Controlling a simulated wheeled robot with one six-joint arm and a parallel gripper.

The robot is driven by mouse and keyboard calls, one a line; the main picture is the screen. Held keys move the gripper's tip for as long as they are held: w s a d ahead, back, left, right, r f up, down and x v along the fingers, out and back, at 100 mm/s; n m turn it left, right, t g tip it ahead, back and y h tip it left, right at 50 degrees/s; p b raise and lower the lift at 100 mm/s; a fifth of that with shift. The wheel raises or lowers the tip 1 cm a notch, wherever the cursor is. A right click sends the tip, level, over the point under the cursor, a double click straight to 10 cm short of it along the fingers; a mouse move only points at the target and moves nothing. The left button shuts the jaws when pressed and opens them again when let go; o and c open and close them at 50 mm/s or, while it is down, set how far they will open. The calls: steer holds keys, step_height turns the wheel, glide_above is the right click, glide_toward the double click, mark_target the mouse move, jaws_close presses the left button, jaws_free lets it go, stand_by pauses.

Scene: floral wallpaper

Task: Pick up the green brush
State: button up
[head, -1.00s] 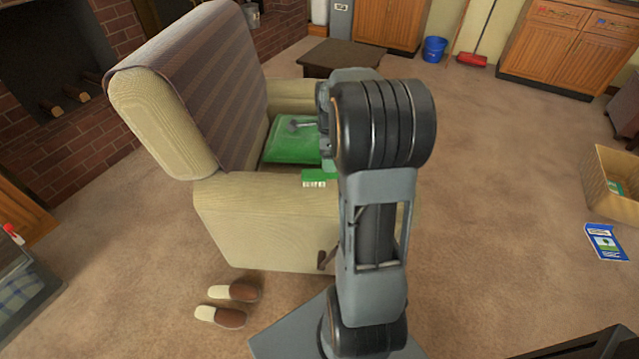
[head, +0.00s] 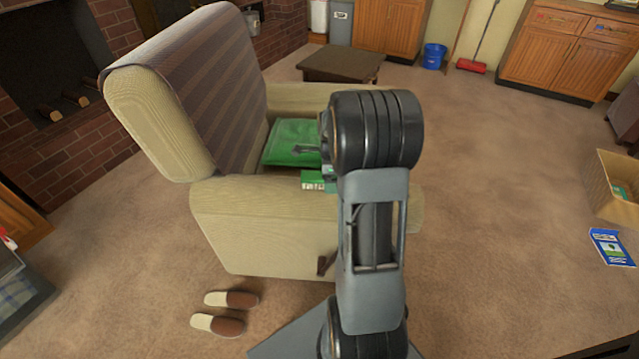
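A small green block with white patches along its lower edge (head: 312,176), which looks like the green brush, lies on the top of the near armrest of the armchair (head: 270,225). Its right end is partly covered by my arm. Only a small grey part of what seems to be my gripper (head: 305,150) shows, left of my wrist and in front of the green cushion (head: 291,133). A pale grey-teal part of my wrist is close to the brush's right end. I cannot tell whether they touch. My fingertips are not clear, so open or shut does not show.
A pair of slippers (head: 231,299) lies on the carpet in front of the chair. A dark low stool (head: 340,63) stands behind it. A blue bucket (head: 434,56), a cardboard box (head: 612,190) and a blue booklet (head: 610,247) are to the right. The carpet between is clear.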

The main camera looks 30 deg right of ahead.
steer(key=c, duration=1.1)
steer(key=shift+r, duration=0.15)
steer(key=shift+r+p, duration=0.4)
steer(key=shift+r, duration=0.25)
steer(key=s+d+r+p, duration=0.4)
steer(key=s+d+r, duration=0.1)
steer(key=s+r, duration=0.6)
steer(key=shift+s+r+p, duration=0.25)
steer(key=shift+s+p, duration=0.05)
steer(key=shift+s, duration=0.7)
steer(key=shift+d, duration=0.1)
